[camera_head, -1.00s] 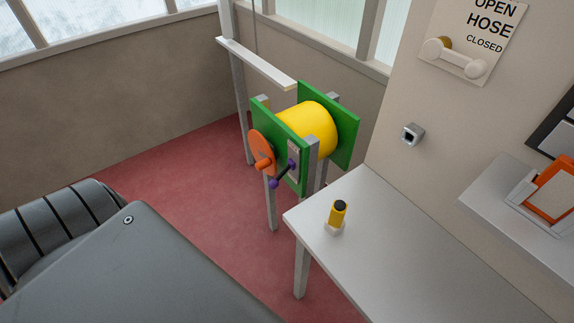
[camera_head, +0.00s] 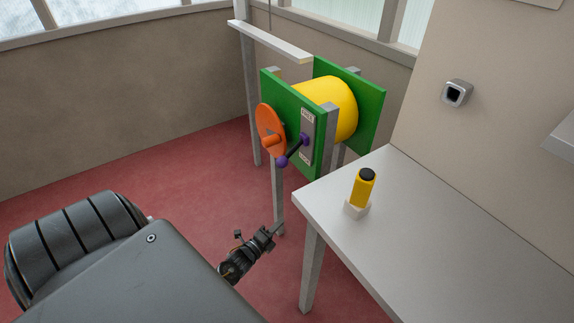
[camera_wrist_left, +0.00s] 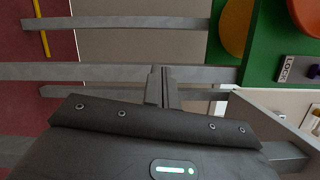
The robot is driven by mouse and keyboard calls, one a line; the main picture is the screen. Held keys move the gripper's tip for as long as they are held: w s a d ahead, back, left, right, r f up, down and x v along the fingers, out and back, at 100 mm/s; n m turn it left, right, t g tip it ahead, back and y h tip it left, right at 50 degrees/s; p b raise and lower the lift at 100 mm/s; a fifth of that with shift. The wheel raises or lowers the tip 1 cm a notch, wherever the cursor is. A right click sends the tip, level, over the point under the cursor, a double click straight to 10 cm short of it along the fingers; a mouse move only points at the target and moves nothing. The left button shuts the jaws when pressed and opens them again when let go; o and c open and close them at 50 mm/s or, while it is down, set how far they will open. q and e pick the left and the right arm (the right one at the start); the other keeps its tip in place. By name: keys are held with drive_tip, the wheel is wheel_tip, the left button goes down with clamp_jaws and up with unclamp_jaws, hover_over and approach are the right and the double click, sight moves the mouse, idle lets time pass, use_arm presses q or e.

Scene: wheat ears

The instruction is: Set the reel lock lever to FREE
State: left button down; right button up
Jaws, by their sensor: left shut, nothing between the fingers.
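The reel lock lever (camera_head: 293,151) is a dark rod with purple ends on the reel's green side panel (camera_head: 290,105). It slants down and left from its pivot, its knob nearer the height of the lower label. Its grey label plate (camera_head: 307,132) has a label at top and bottom, too small to read surely here. In the left wrist view, the LOCK label (camera_wrist_left: 289,68) is readable at the right edge, beside a bit of purple. My left gripper (camera_head: 275,230) is shut and empty, below the lever and apart from it. In the left wrist view its fingers (camera_wrist_left: 161,75) are together.
An orange crank disc (camera_head: 269,122) sits just left of the lever, and a yellow drum (camera_head: 335,98) behind. The white table (camera_head: 440,235) with a yellow, black-topped object (camera_head: 363,188) stands at right. Grey posts support the reel. Red floor is open at left.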

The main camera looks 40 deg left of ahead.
sight(290, 154)
use_arm(q)
wheel_tip(290, 154, up, 17)
drive_tip(key=w+m+t+h+b, duration=0.1)
drive_tip(key=m+t+h+b, duration=0.7)
drive_tip(key=m, duration=1.1)
drive_tip(key=h, duration=0.2)
drive_tip(key=shift+h+b, duration=0.4)
use_arm(e)
drive_tip(key=w+v, duration=0.2)
drive_tip(key=v, duration=0.6)
drive_tip(key=shift+r+t, duration=0.4)
drive_tip(key=shift+r, duration=0.15)
use_arm(q)
drive_tip(key=shift+w+d, duration=0.15)
use_arm(e)
drive_tip(key=shift+d, duration=0.1)
use_arm(q)
drive_tip(key=p+x, duration=0.1)
drive_tip(key=x, duration=0.9)
drive_tip(key=shift+p, duration=0.4)
drive_tip(key=s, duration=0.1)
drive_tip(key=s+a, duration=0.1)
drive_tip(key=s+r, duration=0.1)
drive_tip(key=shift+s+a+r+p, duration=0.1)
drive_tip(key=shift+s+a+p, duration=0.1)
drive_tip(key=shift+a+p, duration=0.2)
use_arm(e)
drive_tip(key=x, duration=0.5)
drive_tip(key=shift+s+f, duration=0.15)
drive_tip(key=shift+f, duration=0.25)
